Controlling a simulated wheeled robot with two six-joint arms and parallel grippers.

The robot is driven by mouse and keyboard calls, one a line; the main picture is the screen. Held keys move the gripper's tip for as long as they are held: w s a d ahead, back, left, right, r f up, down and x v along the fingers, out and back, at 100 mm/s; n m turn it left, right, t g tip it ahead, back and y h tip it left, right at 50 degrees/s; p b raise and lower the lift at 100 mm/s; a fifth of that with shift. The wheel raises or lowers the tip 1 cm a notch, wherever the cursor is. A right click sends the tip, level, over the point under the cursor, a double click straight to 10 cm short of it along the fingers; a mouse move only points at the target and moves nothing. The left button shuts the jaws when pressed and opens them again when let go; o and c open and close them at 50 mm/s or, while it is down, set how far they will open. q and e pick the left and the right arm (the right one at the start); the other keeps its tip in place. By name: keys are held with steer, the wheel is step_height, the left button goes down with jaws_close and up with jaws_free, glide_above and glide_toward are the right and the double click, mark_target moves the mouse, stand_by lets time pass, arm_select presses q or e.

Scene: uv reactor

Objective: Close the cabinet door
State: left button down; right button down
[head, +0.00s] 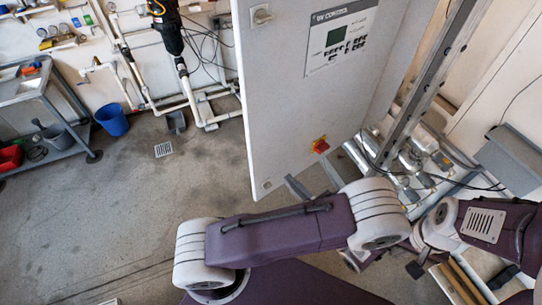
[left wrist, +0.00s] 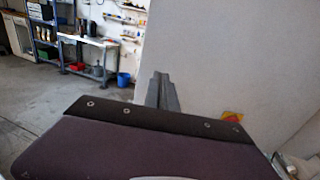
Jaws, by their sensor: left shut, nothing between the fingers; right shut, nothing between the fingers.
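The cabinet door (head: 285,100) is a tall pale grey panel, swung out from the cabinet in the head view. It carries a control panel (head: 340,38) and a red and yellow switch (head: 320,145). It also fills much of the right side of the left wrist view (left wrist: 210,60). My left gripper (head: 297,187) shows as grey tips by the door's lower edge, partly hidden by my arm. In the left wrist view its fingers (left wrist: 163,92) are shut and empty, in front of the door's left edge; contact is unclear.
Metal pipes (head: 410,160) and a grey upright (head: 425,75) stand right of the door. A blue bucket (head: 112,120) and a grey cart (head: 60,130) stand at the left. The floor (head: 120,215) left of the door is clear.

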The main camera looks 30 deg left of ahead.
mark_target(265, 154)
arm_select(q)
steer(key=p+x, duration=0.1)
steer(key=x, duration=0.2)
steer(key=p+x, duration=0.1)
steer(key=x, duration=0.2)
steer(key=p+x, duration=0.1)
steer(key=x, duration=0.2)
steer(key=shift+w+d, duration=0.15)
steer(key=shift+w, duration=0.1)
steer(key=shift+w+a+p, duration=0.1)
steer(key=shift+a+p, duration=0.25)
steer(key=shift+p, duration=0.05)
steer(key=shift+a, duration=0.25)
steer(key=shift+f, duration=0.1)
steer(key=shift+w, duration=0.1)
